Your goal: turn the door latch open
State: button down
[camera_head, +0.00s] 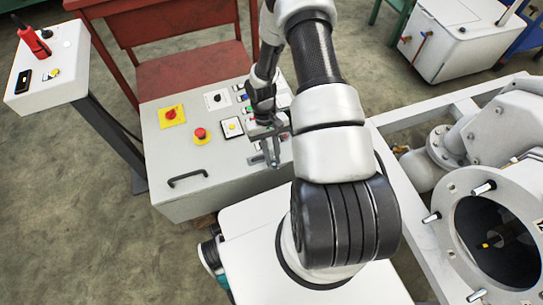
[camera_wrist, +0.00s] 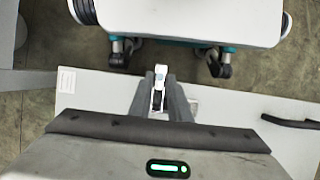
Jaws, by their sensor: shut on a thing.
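My gripper (camera_head: 271,162) points down at the right front part of the grey-white control cabinet (camera_head: 180,203) in the head view. In the wrist view, the two fingers of my gripper (camera_wrist: 159,90) are closed on a small white and dark piece, which looks like the latch (camera_wrist: 158,78). The cabinet's pale surface (camera_wrist: 95,90) lies around and below the fingers. The latch's lower part is hidden between the fingers, so I cannot tell its turn angle. In the head view I cannot make out the latch.
A black handle (camera_head: 187,178) is on the cabinet and shows at the right of the wrist view (camera_wrist: 290,122). Red and yellow buttons (camera_head: 200,134) are on the cabinet top. A white frame with a round metal chamber (camera_head: 465,225) stands at the right.

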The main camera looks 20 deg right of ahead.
dwell(0.4)
jog(key=c, duration=1.6)
grip_release()
jog(key=shift+c, duration=0.2)
jog(key=p+v, duration=0.3)
jog(key=v, duration=1.4)
jog(key=shift+r+p, duration=0.25)
jog(key=shift+p, duration=0.15)
